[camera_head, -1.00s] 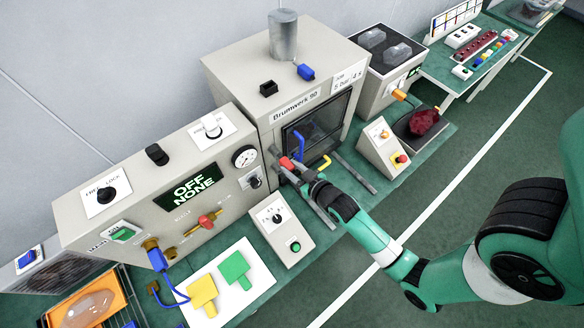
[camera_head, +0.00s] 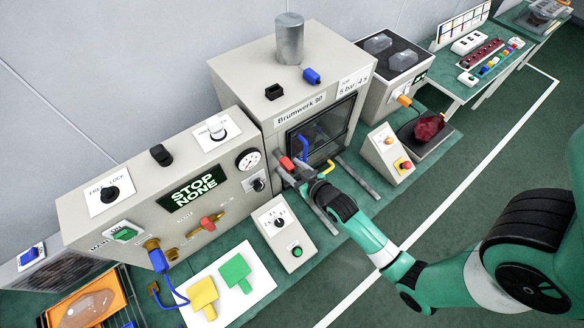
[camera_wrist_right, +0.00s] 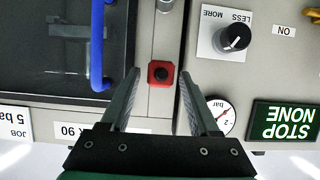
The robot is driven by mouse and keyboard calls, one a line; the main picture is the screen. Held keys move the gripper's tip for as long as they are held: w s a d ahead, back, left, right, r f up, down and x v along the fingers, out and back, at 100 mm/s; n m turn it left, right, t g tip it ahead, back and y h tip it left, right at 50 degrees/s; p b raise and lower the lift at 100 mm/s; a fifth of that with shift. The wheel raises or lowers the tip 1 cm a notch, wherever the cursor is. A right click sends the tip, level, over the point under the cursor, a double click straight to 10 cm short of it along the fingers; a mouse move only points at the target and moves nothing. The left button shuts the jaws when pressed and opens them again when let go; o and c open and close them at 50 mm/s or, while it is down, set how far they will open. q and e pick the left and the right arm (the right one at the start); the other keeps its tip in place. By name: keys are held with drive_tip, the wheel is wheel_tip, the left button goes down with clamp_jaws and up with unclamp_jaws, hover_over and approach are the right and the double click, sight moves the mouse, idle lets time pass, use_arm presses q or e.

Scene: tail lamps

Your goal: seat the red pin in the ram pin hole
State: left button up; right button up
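A red square piece (camera_head: 287,163) with a dark round centre sits on the press front, left of the window. It also shows in the right wrist view (camera_wrist_right: 161,74), between and beyond my fingertips. I cannot tell whether this is the red pin or whether it is seated. My right gripper (camera_head: 299,182) is at the press front beside it. In the right wrist view its two fingers (camera_wrist_right: 160,88) stand apart with gaps on both sides of the red piece, so it is open and empty. The ram pin hole cannot be made out. My left gripper is not in view.
A blue handle (camera_head: 303,146) is on the press window. A control panel (camera_head: 192,190) reading STOP NONE stands left. A small box with a green button (camera_head: 297,252) stands below my right gripper. A blue piece (camera_head: 311,75) and black piece (camera_head: 274,91) sit on top of the press.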

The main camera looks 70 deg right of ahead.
drive_tip(key=shift+o, duration=0.4)
drive_tip(key=shift+s+a+r, duration=0.15)
drive_tip(key=shift+s+a, duration=0.05)
drive_tip(key=shift+s, duration=0.05)
drive_tip(key=v, duration=1.1)
drive_tip(key=shift+d, duration=0.1)
